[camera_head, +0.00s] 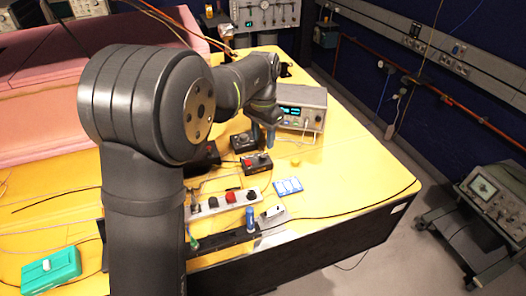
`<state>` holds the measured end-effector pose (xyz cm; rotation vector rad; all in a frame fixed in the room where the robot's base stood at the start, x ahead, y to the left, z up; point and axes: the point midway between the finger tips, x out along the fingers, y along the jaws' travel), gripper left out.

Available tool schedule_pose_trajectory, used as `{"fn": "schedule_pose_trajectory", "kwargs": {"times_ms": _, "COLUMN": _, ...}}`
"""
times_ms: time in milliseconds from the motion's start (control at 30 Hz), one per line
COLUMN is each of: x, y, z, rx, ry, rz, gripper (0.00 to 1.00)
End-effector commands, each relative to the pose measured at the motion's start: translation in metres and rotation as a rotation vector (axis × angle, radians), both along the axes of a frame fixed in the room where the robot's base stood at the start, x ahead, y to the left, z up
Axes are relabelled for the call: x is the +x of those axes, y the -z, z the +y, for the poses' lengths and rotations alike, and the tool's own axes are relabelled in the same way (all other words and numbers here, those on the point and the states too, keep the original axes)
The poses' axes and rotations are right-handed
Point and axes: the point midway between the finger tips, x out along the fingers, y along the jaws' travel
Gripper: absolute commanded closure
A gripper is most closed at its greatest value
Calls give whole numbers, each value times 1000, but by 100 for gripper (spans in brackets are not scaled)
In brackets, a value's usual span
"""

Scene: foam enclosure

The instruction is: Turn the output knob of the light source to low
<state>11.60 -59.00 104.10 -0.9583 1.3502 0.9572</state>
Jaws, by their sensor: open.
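A grey box instrument with a lit display (301,108) stands on the yellow table (345,165), right of the picture's middle; it looks like the light source. Small knobs and sockets show along its front, but they are too small to tell which is the output knob or where it points. My gripper (263,134) hangs pointing down just left of the instrument's front. Its fingers are apart, with nothing seen between them. It appears clear of the instrument, though the exact gap cannot be told. My arm hides part of the table.
Small black control boxes (257,163) sit below my gripper. A power strip with a red switch (231,197), blue-white packets (288,186) and a green box (51,268) lie nearer. Pink foam (45,110) borders the left. The table's right side is mostly clear.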

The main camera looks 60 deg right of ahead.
Motion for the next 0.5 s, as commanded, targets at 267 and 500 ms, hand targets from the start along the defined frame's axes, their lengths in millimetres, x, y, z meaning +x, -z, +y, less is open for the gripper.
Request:
{"fn": "schedule_pose_trajectory", "kwargs": {"times_ms": 267, "x": 0, "y": 49, "z": 1, "rx": 3, "ry": 0, "rz": 1, "gripper": 59}}
{"fn": "schedule_pose_trajectory", "kwargs": {"times_ms": 500, "x": 0, "y": 62, "z": 0, "rx": 0, "ry": 0, "rz": 1, "gripper": 59}}
